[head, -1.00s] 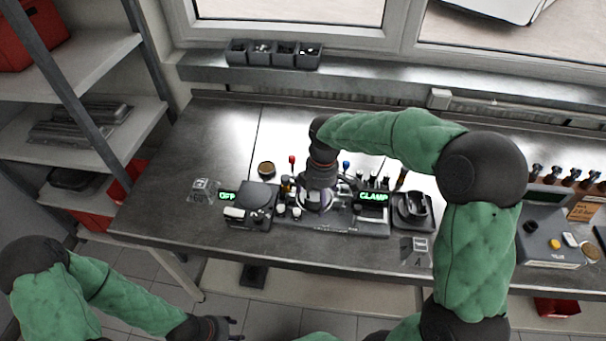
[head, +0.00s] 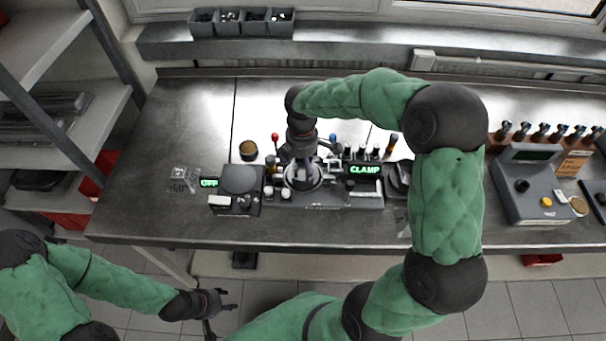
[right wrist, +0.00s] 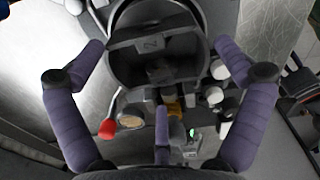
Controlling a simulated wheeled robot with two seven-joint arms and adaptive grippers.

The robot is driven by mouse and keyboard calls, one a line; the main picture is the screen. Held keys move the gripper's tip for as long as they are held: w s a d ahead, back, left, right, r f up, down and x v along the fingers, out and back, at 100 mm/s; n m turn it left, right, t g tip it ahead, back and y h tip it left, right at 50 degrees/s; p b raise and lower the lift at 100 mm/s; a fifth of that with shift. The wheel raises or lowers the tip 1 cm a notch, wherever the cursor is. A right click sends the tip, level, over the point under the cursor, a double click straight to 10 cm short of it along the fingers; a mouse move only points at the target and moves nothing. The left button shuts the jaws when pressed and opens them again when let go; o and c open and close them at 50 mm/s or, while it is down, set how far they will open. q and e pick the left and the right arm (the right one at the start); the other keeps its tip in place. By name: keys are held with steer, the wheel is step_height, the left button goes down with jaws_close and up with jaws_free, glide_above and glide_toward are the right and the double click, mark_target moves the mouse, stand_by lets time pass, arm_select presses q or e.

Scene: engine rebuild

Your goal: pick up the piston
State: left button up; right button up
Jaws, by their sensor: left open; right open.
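My right gripper (head: 300,183) points down over the middle of the bench fixture (head: 345,197), which has a green CLAMP display. In the right wrist view its two fingers (right wrist: 165,75) are spread wide and empty. Between and ahead of them is a dark, round, hollow part (right wrist: 150,68) with a digit-like mark, apparently the piston. I cannot tell whether the fingers touch it. In the head view the gripper mostly hides this part. My left gripper (head: 221,310) is open and empty, low in front of the bench, far from the fixture.
Left of the fixture stand a device with a round dark plate (head: 239,179) and a brown-topped jar (head: 248,150). A grey console (head: 530,190) is at right.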

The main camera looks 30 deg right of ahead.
mark_target(303, 173)
steer(key=f+b, duration=0.1)
steer(key=f, duration=0.3)
steer(key=shift+d, duration=0.2)
steer(key=shift+r, duration=0.1)
steer(key=c, duration=1.3)
